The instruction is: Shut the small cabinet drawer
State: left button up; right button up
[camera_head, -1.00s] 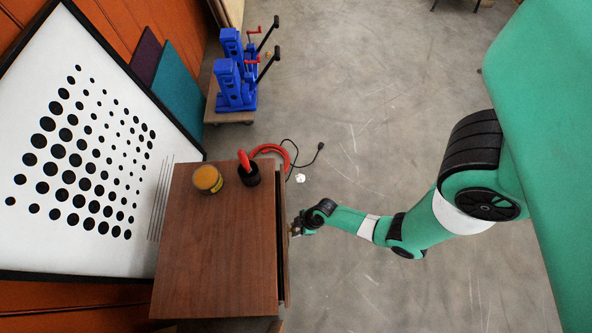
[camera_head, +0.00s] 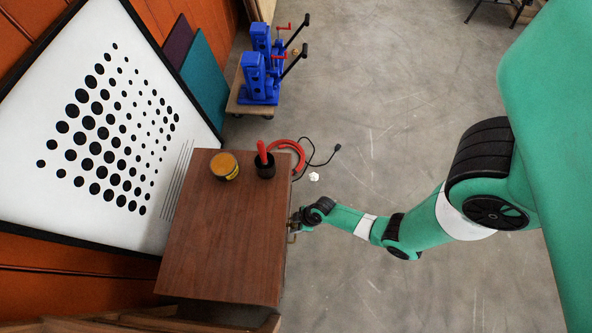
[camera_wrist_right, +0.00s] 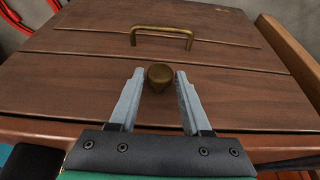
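The small brown wooden cabinet (camera_head: 225,240) stands left of centre in the head view. Its right edge shows no dark gap, and the drawer front is barely visible from above. In the right wrist view its wooden front (camera_wrist_right: 75,85) carries a brass bar handle (camera_wrist_right: 161,32) and a round brass knob (camera_wrist_right: 159,76). My right gripper (camera_head: 293,226) is at this front. In the right wrist view my right gripper (camera_wrist_right: 154,84) is open, with the knob between its apart fingers; I cannot tell whether they touch it. My left gripper is out of view.
On the cabinet top stand a yellow-brown jar (camera_head: 224,167) and a dark cup (camera_head: 265,168) with a red object. A red cable coil (camera_head: 288,149) lies on the floor behind. Blue hand presses (camera_head: 258,78) stand at the back.

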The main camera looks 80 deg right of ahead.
jog(key=shift+o, duration=1.1)
jog(key=shift+w, duration=0.15)
jog(key=p+v, duration=0.8)
jog(key=v, duration=0.3)
jog(key=shift+r, duration=0.3)
jog(key=shift+r, duration=0.1)
